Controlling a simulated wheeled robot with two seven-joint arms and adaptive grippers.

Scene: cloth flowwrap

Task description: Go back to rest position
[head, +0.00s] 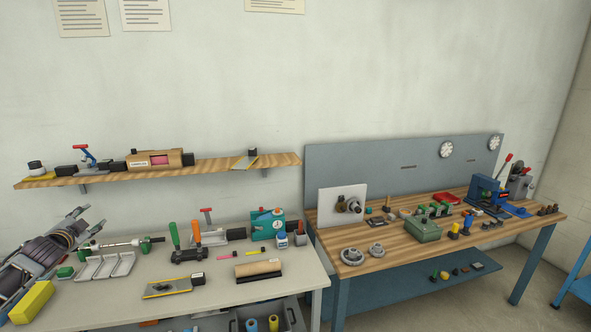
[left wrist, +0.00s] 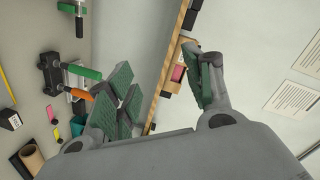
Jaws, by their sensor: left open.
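My left gripper (head: 84,224) is at the left edge of the head view, above the left end of the grey table. In the left wrist view its two green-padded fingers (left wrist: 160,92) are spread wide apart. Nothing is held between them; the wall and the shelf edge show through the gap. My right gripper is not in view.
The grey table (head: 215,292) holds a yellow block (head: 31,302), a metal tray (head: 105,266), a green and an orange handled tool and a teal device (head: 267,223). A wooden shelf (head: 215,172) runs along the wall above. A wooden workbench (head: 385,262) with several parts stands right.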

